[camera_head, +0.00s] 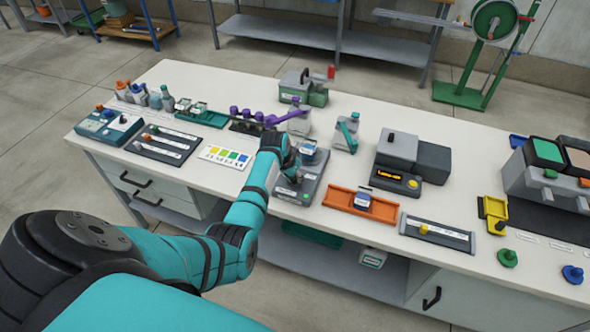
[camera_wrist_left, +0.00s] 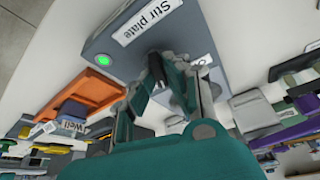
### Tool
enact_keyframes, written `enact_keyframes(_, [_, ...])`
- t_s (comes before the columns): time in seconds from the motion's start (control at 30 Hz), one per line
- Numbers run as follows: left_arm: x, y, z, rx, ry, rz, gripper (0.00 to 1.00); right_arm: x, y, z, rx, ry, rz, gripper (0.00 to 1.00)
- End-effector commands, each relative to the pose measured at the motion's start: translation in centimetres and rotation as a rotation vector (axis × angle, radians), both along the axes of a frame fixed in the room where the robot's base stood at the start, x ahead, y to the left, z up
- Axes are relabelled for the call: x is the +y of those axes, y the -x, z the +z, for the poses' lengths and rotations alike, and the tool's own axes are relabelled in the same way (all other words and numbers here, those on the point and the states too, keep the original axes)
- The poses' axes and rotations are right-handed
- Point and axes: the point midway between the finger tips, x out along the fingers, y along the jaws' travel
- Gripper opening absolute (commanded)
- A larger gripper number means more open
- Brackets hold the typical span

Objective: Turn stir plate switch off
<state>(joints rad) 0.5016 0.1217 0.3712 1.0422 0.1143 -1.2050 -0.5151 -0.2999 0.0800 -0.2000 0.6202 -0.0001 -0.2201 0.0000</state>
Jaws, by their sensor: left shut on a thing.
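The stir plate (camera_head: 309,188) is a grey box near the front edge of the bench in the head view. The left wrist view shows its grey face (camera_wrist_left: 125,65) close up, with a white "Stir plate" label (camera_wrist_left: 148,20) and a lit green light (camera_wrist_left: 103,60). My left gripper (camera_head: 292,174) reaches over the stir plate. In the wrist view my left gripper (camera_wrist_left: 176,78) is shut on a small black switch lever (camera_wrist_left: 158,68) on that face. The lever is partly hidden between the fingers. My right gripper is not in view.
An orange tray (camera_head: 340,203) lies just right of the stir plate. Colour cards (camera_head: 226,156) lie to its left. Behind it stand a bottle with a teal part (camera_head: 346,133) and a purple-armed rack (camera_head: 248,124). A grey instrument with an orange display (camera_head: 393,178) stands further right.

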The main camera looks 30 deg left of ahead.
Motion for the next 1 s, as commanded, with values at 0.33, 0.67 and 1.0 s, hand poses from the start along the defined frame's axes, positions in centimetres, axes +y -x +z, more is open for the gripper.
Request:
enact_keyframes(0.33, [-0.4,0.1,0.1,0.004,0.002,0.326,0.0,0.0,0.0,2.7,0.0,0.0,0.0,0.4])
enact_keyframes(0.67, [-0.5,0.0,-0.2,0.004,0.002,0.639,0.0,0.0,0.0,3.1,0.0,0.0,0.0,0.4])
enact_keyframes(1.0, [-0.5,-0.1,-0.3,0.003,0.003,0.926,0.0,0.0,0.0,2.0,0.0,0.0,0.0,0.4])
